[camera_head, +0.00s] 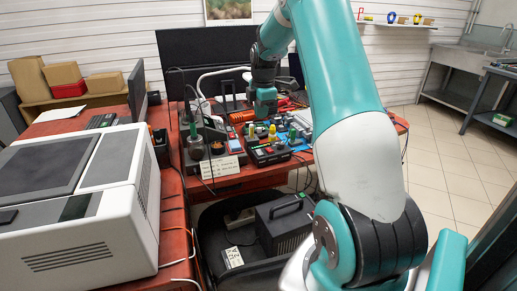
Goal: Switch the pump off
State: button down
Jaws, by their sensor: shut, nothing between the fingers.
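My gripper (265,113) is at the end of the teal arm, above the cluttered red workbench (232,178). It is shut and holds nothing; its fingertips are small and hard to make out. Below it on the bench is a dark control box (268,153) with small coloured buttons or knobs on it. The gripper looks apart from this box. A dark box with a handle (285,225) stands in a black tub below the bench. I cannot tell for sure which of these is the pump, and no switch position is readable.
A white machine (75,205) fills the left side. An orange coil (241,116), dark bench units (215,150) and a white label card (220,167) crowd the bench. Cables hang over its front edge. The black tub (215,270) sits below. The tiled floor at right is clear.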

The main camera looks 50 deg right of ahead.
aim_at(258, 150)
jog(key=f, duration=0.4)
jog(key=w+f, duration=0.1)
jog(key=f, duration=0.4)
jog(key=f+p, duration=0.1)
jog(key=f, duration=0.4)
jog(key=shift+w+d, duration=0.25)
jog(key=shift+w, duration=0.05)
